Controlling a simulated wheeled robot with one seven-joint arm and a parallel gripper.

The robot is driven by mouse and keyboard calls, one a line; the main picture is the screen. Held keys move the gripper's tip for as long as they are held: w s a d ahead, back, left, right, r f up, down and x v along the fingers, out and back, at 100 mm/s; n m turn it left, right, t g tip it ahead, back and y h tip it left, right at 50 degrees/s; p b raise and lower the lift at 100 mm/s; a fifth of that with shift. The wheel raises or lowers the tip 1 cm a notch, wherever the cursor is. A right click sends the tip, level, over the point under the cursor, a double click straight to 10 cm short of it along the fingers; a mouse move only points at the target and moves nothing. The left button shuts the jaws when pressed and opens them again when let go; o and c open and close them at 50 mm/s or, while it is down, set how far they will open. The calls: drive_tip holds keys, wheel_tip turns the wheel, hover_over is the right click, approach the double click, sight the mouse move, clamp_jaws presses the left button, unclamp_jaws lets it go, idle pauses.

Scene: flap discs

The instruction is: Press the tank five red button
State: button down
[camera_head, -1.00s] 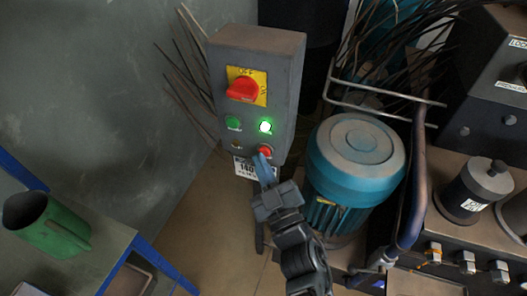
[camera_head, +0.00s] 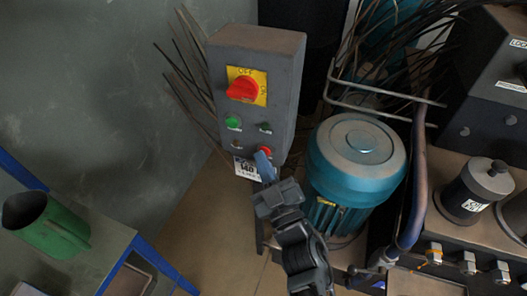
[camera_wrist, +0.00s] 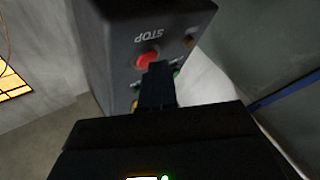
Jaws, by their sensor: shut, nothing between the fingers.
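The red button (camera_head: 265,152) sits at the lower right of the grey control box (camera_head: 255,75). In the wrist view the red button (camera_wrist: 149,58) shows beside the word STOP. My gripper (camera_head: 263,158) is shut and empty, its blue-grey fingertips at the red button's lower edge. In the wrist view the fingers (camera_wrist: 157,72) overlap part of the button; I cannot tell whether they touch it. The box also has a red rotary switch (camera_head: 243,89) on a yellow plate, a lit-looking green button (camera_head: 233,122) and a dark green lamp (camera_head: 265,128).
A blue motor (camera_head: 356,160) stands close to the right of my arm, with a bent metal pipe (camera_head: 418,180) beyond it. Thin dark wires (camera_head: 188,85) hang left of the box. A green jug (camera_head: 48,222) is on a table at lower left.

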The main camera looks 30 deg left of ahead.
drive_tip(key=shift+s+d, duration=0.25)
drive_tip(key=shift+s, duration=0.6)
drive_tip(key=s, duration=0.2)
drive_tip(key=s+d+p, duration=0.1)
drive_tip(key=s, duration=0.2)
drive_tip(key=shift+d, duration=0.1)
idle(0.8)
